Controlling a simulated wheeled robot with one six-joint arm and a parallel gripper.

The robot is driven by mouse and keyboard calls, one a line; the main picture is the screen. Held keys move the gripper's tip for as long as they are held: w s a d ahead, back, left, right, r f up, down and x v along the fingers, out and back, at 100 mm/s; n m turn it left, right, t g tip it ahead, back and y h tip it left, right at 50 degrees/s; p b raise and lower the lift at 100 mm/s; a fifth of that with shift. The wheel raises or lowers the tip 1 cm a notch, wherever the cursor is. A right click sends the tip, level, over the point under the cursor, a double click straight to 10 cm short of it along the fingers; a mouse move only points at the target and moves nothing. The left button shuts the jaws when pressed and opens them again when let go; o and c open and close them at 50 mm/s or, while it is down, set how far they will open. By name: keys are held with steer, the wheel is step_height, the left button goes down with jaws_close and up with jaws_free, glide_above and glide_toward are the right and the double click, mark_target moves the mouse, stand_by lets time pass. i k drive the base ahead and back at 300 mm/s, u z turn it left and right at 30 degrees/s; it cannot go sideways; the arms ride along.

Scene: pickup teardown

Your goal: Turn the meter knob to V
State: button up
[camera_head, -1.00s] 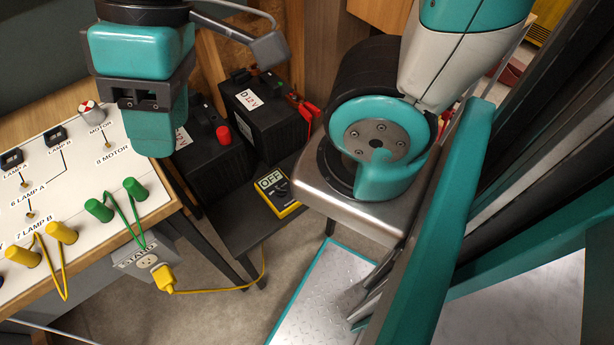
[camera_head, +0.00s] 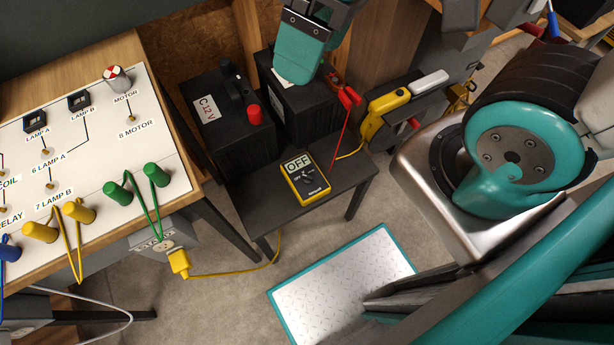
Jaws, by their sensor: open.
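The yellow meter (camera_head: 318,192) lies on a small dark table (camera_head: 246,205), its display reading OFF. Its dark knob (camera_head: 309,181) sits below the display; the small markings around it are hard to read, and I cannot tell exactly where the knob points. My teal gripper (camera_head: 294,72) is at the top of the picture, in front of the right-hand battery and apart from the meter, which is lower down. It is open and holds nothing visible. The gap between its fingers is hard to see from here.
A black battery marked C 12V (camera_head: 229,130) and another battery (camera_head: 302,118) stand behind the meter. A red clamp (camera_head: 348,95) and a yellow tool (camera_head: 388,103) are to the right. The wired board (camera_head: 100,150) is at left. A teal-edged floor plate (camera_head: 340,280) lies in front.

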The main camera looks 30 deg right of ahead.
mark_target(308, 178)
steer(key=z, duration=1.95)
steer(key=k, duration=0.8)
steer(key=u, duration=1.35)
